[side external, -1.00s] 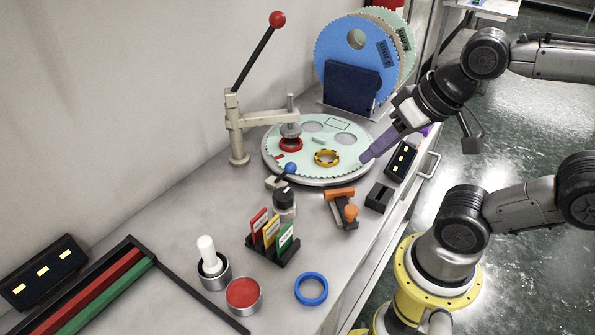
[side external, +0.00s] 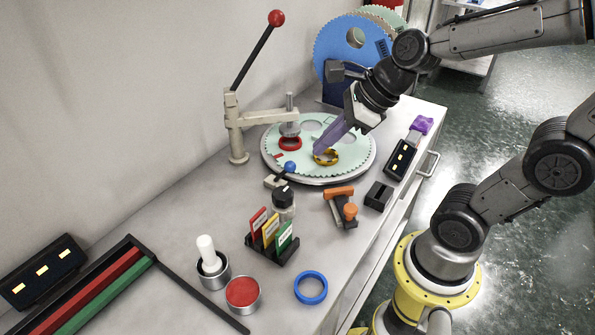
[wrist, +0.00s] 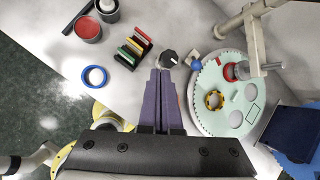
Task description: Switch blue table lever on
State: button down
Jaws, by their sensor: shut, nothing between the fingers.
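The blue table lever is a short dark arm with a blue ball (side external: 290,167) on a small beige base, at the near left edge of the round toothed table (side external: 278,170). Its blue ball also shows in the wrist view (wrist: 196,65), to the right of my fingertips. My gripper (side external: 318,152) has purple fingers, which are shut and empty. In the side view it hangs over the round table by the yellow ring (side external: 326,160), up and right of the lever. In the wrist view my fingertips (wrist: 159,72) point toward a dark-capped knob (wrist: 168,58).
A beige clamp with a red-ball handle (side external: 277,18) stands behind the lever, its arm over a red ring (side external: 290,143). In front are a dark-capped bottle (side external: 284,198), a card rack (side external: 270,240) and an orange tool (side external: 341,199).

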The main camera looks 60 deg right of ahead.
aim_at(284, 173)
jog(key=w+d+f+m+g, duration=0.2)
jog(key=w+d+f+m, duration=0.2)
jog(key=f+m, duration=0.6)
jog(key=d+m, duration=0.2)
jog(key=shift+d+f, duration=0.2)
jog(key=shift+d, duration=0.1)
jog(key=shift+w+f, duration=0.1)
jog(key=shift+x, duration=4.9)
jog(key=shift+w+d+r, duration=1)
jog(key=shift+w+r, duration=0.05)
jog(key=shift+w, duration=0.2)
